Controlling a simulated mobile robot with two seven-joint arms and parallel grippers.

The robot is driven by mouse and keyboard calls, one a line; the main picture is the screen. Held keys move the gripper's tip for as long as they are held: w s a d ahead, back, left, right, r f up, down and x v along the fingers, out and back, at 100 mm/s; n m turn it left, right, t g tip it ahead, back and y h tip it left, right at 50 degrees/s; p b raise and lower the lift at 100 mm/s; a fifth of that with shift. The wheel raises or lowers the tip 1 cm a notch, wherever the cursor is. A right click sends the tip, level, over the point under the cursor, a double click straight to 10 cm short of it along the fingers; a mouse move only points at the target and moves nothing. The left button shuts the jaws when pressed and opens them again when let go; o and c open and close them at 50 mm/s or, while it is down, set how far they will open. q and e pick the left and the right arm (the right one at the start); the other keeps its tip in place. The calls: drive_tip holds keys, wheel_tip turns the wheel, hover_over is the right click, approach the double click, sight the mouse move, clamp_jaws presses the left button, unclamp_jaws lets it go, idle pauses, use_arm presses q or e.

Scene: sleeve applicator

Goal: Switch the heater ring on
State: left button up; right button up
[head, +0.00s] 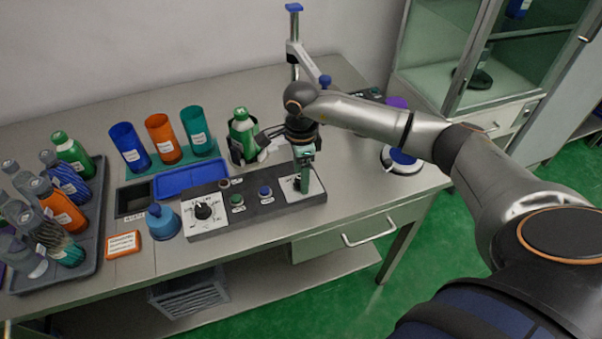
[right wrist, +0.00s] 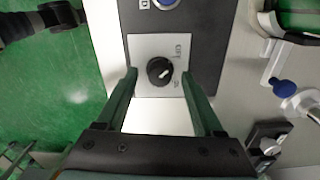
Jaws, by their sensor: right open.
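My right gripper (head: 304,187) points down over the right end of a dark control panel (head: 262,209). It is open and empty. In the right wrist view, a black knob (right wrist: 160,71) with a white mark, on a white labelled plate, shows between the fingertips of the right gripper (right wrist: 159,76), with gaps on both sides. The panel's left end has a larger black dial (head: 204,211) on a white plate. A green button (head: 238,201) and a blue button (head: 265,192) lie between. A green bottle (head: 243,132) stands in a holder behind the panel; I cannot tell whether a ring surrounds it.
Blue, orange and teal cups (head: 197,131) and a blue tray (head: 190,178) stand behind. A tray (head: 97,216) of bottles is far left. A post (head: 294,57) rises behind my right gripper. The table's front edge is close to the panel.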

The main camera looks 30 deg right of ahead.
drive_tip(key=shift+f, duration=0.25)
clamp_jaws()
idle(0.4)
